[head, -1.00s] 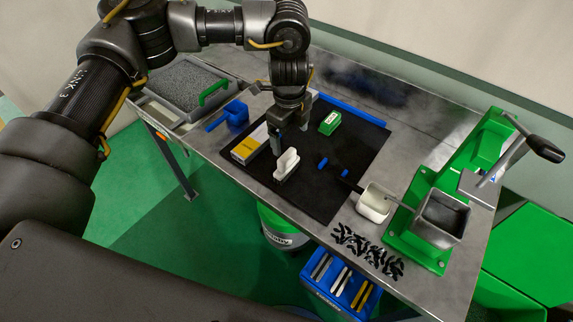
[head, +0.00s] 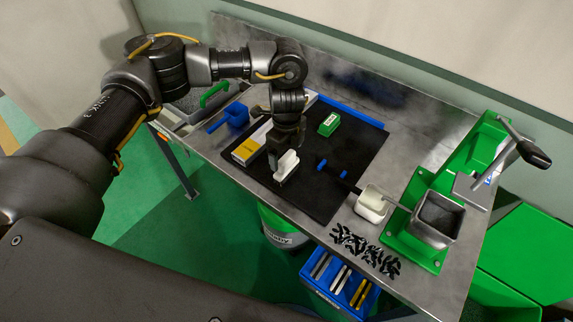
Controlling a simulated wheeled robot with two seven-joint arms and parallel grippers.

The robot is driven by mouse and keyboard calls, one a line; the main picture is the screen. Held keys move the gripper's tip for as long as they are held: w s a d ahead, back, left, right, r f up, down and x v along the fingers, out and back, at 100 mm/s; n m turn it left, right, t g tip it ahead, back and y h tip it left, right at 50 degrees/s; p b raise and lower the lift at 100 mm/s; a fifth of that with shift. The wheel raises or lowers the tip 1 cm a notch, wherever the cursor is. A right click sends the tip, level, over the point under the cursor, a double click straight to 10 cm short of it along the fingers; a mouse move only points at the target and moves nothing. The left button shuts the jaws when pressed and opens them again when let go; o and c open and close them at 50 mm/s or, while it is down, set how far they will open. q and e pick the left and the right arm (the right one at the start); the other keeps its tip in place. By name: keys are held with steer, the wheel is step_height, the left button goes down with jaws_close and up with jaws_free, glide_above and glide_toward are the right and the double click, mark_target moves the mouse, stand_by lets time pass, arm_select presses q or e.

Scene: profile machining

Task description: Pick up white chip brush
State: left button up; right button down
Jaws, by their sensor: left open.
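The white chip brush (head: 287,166) stands on the black mat (head: 335,177) on the metal bench, near the mat's front left part. My left gripper (head: 277,155) points down right at the brush, with its fingers at the brush's upper left side. It is open. Its fingers overlap the brush in the picture, and I cannot tell whether they touch it. My right gripper is not in view.
A yellow and white box (head: 247,151) lies just left of the gripper. A green block (head: 329,124) lies behind, right of the gripper. A blue-handled tool (head: 344,174), a white cup (head: 371,204), black chips (head: 365,249) and a green vise (head: 432,222) are to the right.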

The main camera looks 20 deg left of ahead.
mark_target(287, 156)
arm_select(q)
step_height(287, 156, down, 2)
steer(key=shift+f+p, duration=0.15)
steer(key=shift+p, duration=0.25)
steer(key=shift+f, duration=0.55)
steer(key=c, duration=1.2)
steer(key=shift+r, duration=0.5)
step_height(287, 156, up, 2)
steer(key=shift+s+r+b, duration=0.1)
steer(key=shift+r+b, duration=0.15)
steer(key=shift+b, duration=0.1)
steer(key=s+d+r+b, duration=0.2)
steer(key=s+r+b, duration=0.2)
steer(key=s+r, duration=0.5)
steer(key=s, duration=0.4)
steer(key=shift+s+d+r, duration=0.25)
steer(key=shift+s+d, duration=0.05)
steer(key=shift+d, duration=0.1)
